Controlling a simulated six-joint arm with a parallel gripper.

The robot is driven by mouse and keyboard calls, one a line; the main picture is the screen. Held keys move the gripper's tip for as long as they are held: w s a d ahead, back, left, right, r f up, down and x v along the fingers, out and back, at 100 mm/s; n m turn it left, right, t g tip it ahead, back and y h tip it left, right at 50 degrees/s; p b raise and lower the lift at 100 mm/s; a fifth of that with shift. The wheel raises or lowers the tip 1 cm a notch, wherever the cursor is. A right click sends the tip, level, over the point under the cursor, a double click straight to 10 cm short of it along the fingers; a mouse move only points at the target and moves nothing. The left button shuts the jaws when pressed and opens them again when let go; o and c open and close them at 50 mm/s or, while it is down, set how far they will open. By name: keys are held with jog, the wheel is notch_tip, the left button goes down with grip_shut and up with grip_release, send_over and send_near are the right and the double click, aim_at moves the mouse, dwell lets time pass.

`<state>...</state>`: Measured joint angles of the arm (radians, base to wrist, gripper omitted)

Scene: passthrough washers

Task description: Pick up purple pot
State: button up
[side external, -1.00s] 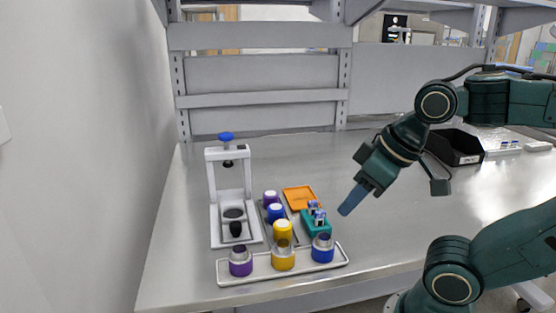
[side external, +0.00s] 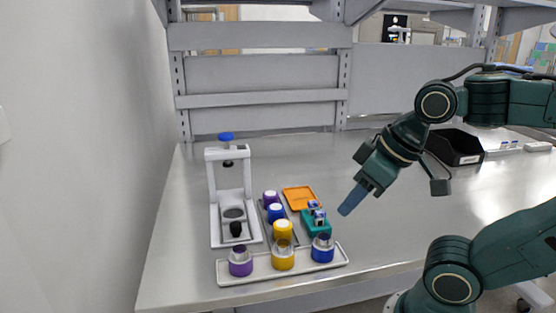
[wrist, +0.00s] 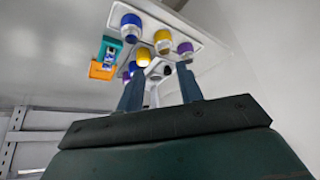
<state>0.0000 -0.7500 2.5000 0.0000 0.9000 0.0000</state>
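The purple pot (side external: 240,268) with a grey threaded neck stands upright at the left end of the white tray (side external: 225,280), at the bench front. It also shows in the wrist view (wrist: 185,51), upper right of centre. A separate purple cap (side external: 270,197) sits at the back of the grey rack. My gripper (side external: 346,208) is in the air right of the pots, tilted down and left, well apart from the purple pot. In the wrist view its two fingers (wrist: 158,78) are spread with nothing held between them.
A yellow pot (side external: 283,261) and a blue pot (side external: 322,254) share the white tray. A white press (side external: 214,185) stands behind the purple pot. Yellow and blue caps, a teal holder (side external: 318,230) and an orange tray (side external: 298,190) are nearby. A black bin (side external: 455,148) is back right.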

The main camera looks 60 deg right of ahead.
jog(key=shift+o, duration=0.2)
jog(key=o, duration=0.8)
jog(key=shift+c, duration=0.2)
jog(key=w+a+f+n+g+y, duration=0.1)
jog(key=w+f+n+y, duration=0.1)
jog(key=w+n, duration=0.4)
jog(key=w+a+f+n+g+y, duration=0.1)
jog(key=w+n, duration=0.5)
jog(key=w, duration=0.6)
jog(key=shift+w+f+g+y, duration=0.35)
jog(key=shift+f+g+y, duration=0.15)
jog(key=shift+f+g, duration=0.3)
jog(key=shift+a+f, duration=0.15)
jog(key=shift+f, duration=0.1)
send_over(249, 251)
jog(key=shift+f, duration=3.85)
